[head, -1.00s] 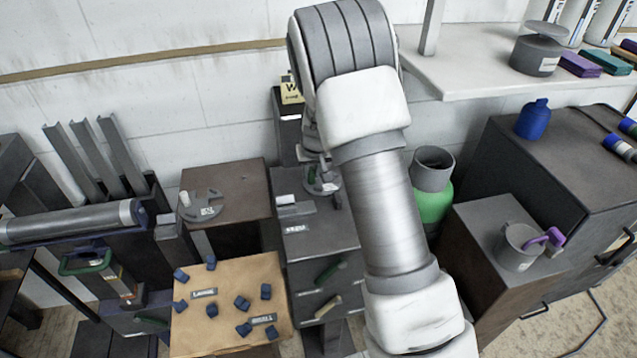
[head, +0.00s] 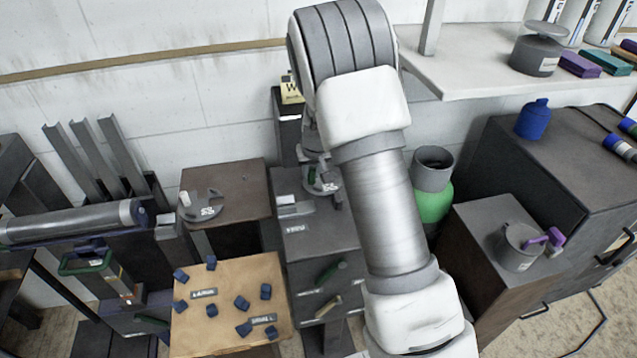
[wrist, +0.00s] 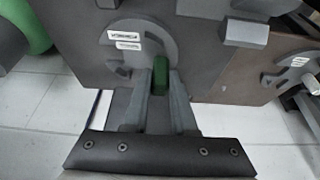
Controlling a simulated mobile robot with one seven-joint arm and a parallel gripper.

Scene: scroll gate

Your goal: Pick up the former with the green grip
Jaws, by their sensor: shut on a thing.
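The former with the green grip is a grey notched disc (wrist: 140,45) with a white label. In the wrist view its green grip (wrist: 161,76) stands between the fingers of my gripper (wrist: 160,92), which is shut on it. In the head view the former (head: 322,183) shows at the back of the dark grey cabinet top (head: 320,235), partly hidden behind my arm. I cannot tell whether it touches the top. A second former (head: 203,208), with a pale grip, lies on the brown box (head: 238,185) to the left.
A tan board (head: 215,325) with several blue pieces stands in front. A green cylinder (head: 432,200) stands right of my arm. A grey mug (head: 517,250) sits on a box at right. A white shelf (head: 470,75) overhangs at upper right. Upright grey channels (head: 95,155) stand at left.

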